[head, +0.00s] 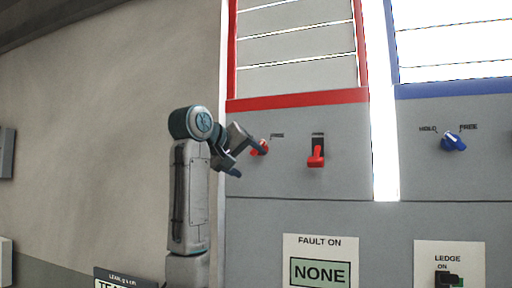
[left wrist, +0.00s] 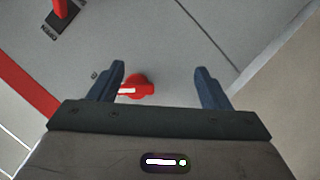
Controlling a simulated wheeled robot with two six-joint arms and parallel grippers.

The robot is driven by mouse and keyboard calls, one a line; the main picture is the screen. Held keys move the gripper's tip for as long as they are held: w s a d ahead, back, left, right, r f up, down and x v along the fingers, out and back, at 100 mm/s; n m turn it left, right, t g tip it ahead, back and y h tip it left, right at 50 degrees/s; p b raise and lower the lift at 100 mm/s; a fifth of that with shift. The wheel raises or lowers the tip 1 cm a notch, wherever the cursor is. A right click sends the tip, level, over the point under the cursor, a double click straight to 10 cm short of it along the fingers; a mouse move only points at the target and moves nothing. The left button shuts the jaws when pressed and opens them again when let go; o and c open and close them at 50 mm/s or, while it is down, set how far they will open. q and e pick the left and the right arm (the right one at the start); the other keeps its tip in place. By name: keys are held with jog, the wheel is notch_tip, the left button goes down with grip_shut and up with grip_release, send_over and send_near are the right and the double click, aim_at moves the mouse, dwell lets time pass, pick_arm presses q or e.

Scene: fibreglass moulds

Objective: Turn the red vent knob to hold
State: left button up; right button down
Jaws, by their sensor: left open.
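The red vent knob (head: 261,149) is on the grey panel below the red-framed louvre, partly covered by my left gripper (head: 246,160). Its FREE label shows at its upper right; a HOLD label is hidden. In the left wrist view the red knob (left wrist: 139,87) lies between the two blue fingers of my open left gripper (left wrist: 161,72), much closer to the left finger. Its white mark points left in that view, towards that finger. I cannot tell whether the finger touches it. My right gripper is not in view.
A red lever switch (head: 316,156) is right of the knob. A blue knob (head: 454,141) with HOLD and FREE labels sits on the right-hand panel. Below are a FAULT ON sign (head: 320,242) reading NONE and a LEDGE switch plate (head: 472,262).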

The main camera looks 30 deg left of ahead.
pick_arm(q)
jog(key=s+a+r, duration=0.1)
jog(key=s+r, duration=0.4)
jog(key=r, duration=0.2)
jog(key=shift+n+t, duration=0.3)
jog(key=shift+t, duration=0.1)
jog(key=p+x, duration=0.6)
jog(key=x, duration=0.5)
jog(key=shift+w+a, duration=0.1)
jog(key=shift+w, duration=0.1)
jog(key=shift+f, duration=0.1)
jog(key=c, duration=1)
